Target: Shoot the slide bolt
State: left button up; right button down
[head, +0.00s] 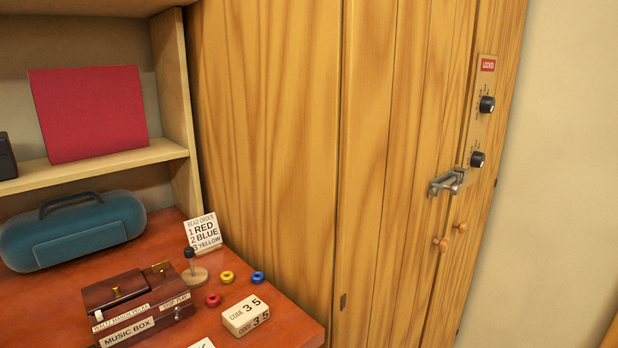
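A grey metal fitting (447,182), which looks like the slide bolt, is mounted on the tall wooden cabinet (265,130) across the seam near its right edge. It is small and seen at a slant, so I cannot tell how far its bar is slid. Just above it on the right is a narrow plate (482,128) with a black upper dial (487,104), a black lower dial (477,159) and a red label (488,65) that seems to read LOCKED. The cabinet doors look shut. Neither of my grippers shows in the head view.
Two wooden knobs (440,244) sit below the bolt. The cabinet front is unobstructed.

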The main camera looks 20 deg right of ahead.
aim_at(454, 188)
jog(key=l+z, duration=0.1)
jog(key=z, duration=0.3)
jog(key=l+z, duration=0.1)
jog(key=z, duration=0.3)
jog(key=l+z, duration=0.1)
jog(key=z, duration=0.3)
